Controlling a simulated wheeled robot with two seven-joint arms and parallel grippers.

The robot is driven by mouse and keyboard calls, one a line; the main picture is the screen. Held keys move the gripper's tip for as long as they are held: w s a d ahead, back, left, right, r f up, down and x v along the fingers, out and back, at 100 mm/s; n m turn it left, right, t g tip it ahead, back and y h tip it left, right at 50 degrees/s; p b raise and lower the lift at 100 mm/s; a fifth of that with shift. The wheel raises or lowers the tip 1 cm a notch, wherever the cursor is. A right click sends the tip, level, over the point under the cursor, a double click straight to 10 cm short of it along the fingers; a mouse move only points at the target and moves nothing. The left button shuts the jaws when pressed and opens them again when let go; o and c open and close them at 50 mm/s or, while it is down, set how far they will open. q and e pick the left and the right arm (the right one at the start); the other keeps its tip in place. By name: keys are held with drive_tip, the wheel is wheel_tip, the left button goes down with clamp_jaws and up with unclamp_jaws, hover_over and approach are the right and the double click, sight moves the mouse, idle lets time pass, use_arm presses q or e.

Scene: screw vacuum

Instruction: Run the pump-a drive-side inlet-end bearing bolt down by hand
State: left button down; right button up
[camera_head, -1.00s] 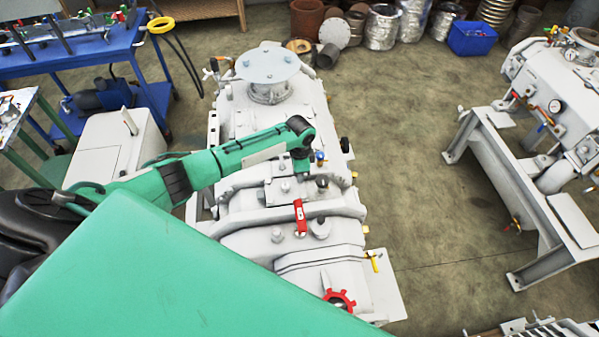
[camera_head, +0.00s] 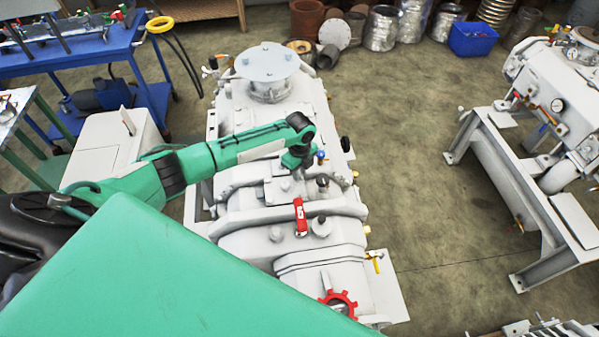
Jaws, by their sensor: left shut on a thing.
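The grey pump (camera_head: 262,205) lies lengthwise in the middle of the head view, with a round flange plate on its far end. My left arm reaches in from the left, and its wrist bends down over the pump's top. My left gripper (camera_head: 295,168) points down there, close to the pump casing, beside a blue-topped fitting. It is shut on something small. The bearing bolt is too small or too hidden under the gripper to make out. My right gripper is not in view.
A red valve handle (camera_head: 300,216) and a red handwheel (camera_head: 339,302) stick up on the pump's near part. A second grey machine (camera_head: 545,110) stands on a frame at right. A blue workbench (camera_head: 75,60) is at upper left. Open floor (camera_head: 410,170) lies right of the pump.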

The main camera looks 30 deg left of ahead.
use_arm(q)
drive_tip(key=m, duration=0.2)
drive_tip(key=m+b, duration=0.1)
drive_tip(key=shift+w+r+m, duration=0.15)
drive_tip(key=shift+w+m, duration=0.05)
drive_tip(key=shift+m, duration=0.2)
drive_tip(key=m+b, duration=0.1)
drive_tip(key=m, duration=0.2)
drive_tip(key=shift+m, duration=0.3)
drive_tip(key=m+b, duration=0.1)
drive_tip(key=m, duration=0.3)
drive_tip(key=shift+b, duration=0.4)
drive_tip(key=shift+r+m+b, duration=0.1)
drive_tip(key=shift+m+b, duration=0.35)
drive_tip(key=shift+m, duration=1.25)
drive_tip(key=c, duration=1.3)
unclamp_jaws()
drive_tip(key=shift+s, duration=0.15)
